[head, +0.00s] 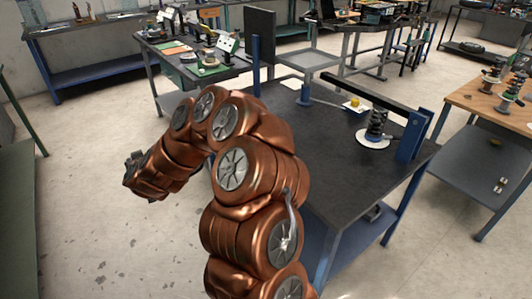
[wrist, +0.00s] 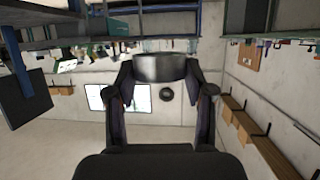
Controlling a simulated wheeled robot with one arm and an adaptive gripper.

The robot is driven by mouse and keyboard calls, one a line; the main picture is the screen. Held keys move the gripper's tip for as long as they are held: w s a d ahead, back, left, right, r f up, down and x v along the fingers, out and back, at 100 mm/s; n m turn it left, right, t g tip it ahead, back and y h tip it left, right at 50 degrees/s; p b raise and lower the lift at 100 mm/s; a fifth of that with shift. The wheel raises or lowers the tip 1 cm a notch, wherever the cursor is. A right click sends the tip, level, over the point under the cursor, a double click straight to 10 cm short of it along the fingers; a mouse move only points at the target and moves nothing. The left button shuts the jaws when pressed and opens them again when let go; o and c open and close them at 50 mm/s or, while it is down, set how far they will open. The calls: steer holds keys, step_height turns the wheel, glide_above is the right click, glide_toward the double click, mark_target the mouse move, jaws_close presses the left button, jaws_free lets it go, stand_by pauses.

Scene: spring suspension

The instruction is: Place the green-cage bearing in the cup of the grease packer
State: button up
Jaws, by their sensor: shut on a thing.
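My gripper (wrist: 160,72) is shut on a smooth dark grey metal ring (wrist: 160,68), seen edge-on between the fingertips in the wrist view. No green cage shows on it from this side, so I cannot confirm that it is the green-cage bearing. In the head view my gripper (head: 132,168) is at the left, out over the floor, away from the tables; the held ring is not clear there. I cannot pick out the grease packer or its cup among the small items on the benches.
A wooden-topped bench (head: 490,105) is at far right. Another bench (head: 190,68) is behind my arm. The left floor is open.

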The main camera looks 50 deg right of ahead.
steer(key=s+d+f+m+g+h+b, duration=0.1)
steer(key=s+d+m+g+h+b, duration=0.2)
steer(key=d, duration=0.8)
steer(key=s+d+f+m+g+h+b, duration=0.1)
steer(key=s+d+f+m+g+h, duration=0.25)
steer(key=d, duration=0.65)
steer(key=s+d+f+m+g+h+b, duration=0.25)
steer(key=s+d+m+g, duration=0.65)
steer(key=s, duration=0.7)
steer(key=shift+n+t+y, duration=0.25)
steer(key=shift+t+y, duration=0.05)
steer(key=shift+t, duration=0.35)
steer(key=w+d, duration=0.2)
steer(key=d, duration=0.3)
steer(key=w+d, duration=0.2)
steer(key=d, duration=0.3)
steer(key=w+d+f+p, duration=0.1)
steer(key=w+d, duration=0.1)
steer(key=d, duration=0.3)
steer(key=shift+d, duration=0.3)
steer(key=shift+d+f, duration=0.1)
steer(key=shift+d, duration=0.1)
steer(key=shift+f, duration=1.7)
steer(key=shift+f, duration=0.1)
steer(key=o, duration=1.3)
